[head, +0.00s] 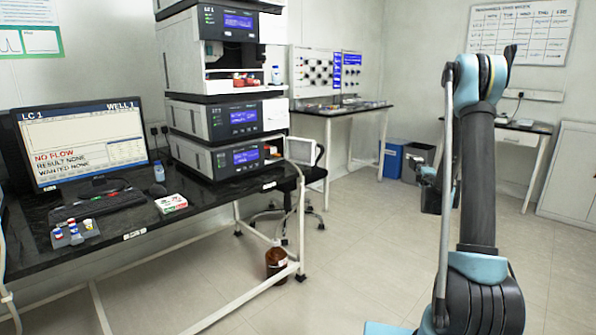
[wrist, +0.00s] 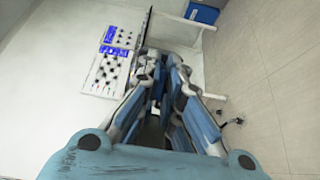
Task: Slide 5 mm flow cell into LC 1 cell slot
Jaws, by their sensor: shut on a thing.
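The LC 1 stack (head: 185,60) stands on the black bench in the head view, with several white and black modules and blue screens. A small opening with a reddish part shows at the right of the lowest module (head: 205,160); I cannot tell whether it is the cell slot. My gripper (wrist: 158,104) is shut in the wrist view on something small between its blue-padded fingers. The fingers mostly hide it, so I cannot tell whether it is the 5 mm flow cell. My gripper is well away from the stack, in front of my arm column.
A monitor (head: 85,145) reads LC 1, WELL 1, NO FLOW. The black bench (head: 120,225) holds a keyboard, capped vials (head: 72,232) and a small box (head: 171,203). A brown bottle (head: 276,261) and chair (head: 300,180) stand nearby. The floor between bench and arm is clear.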

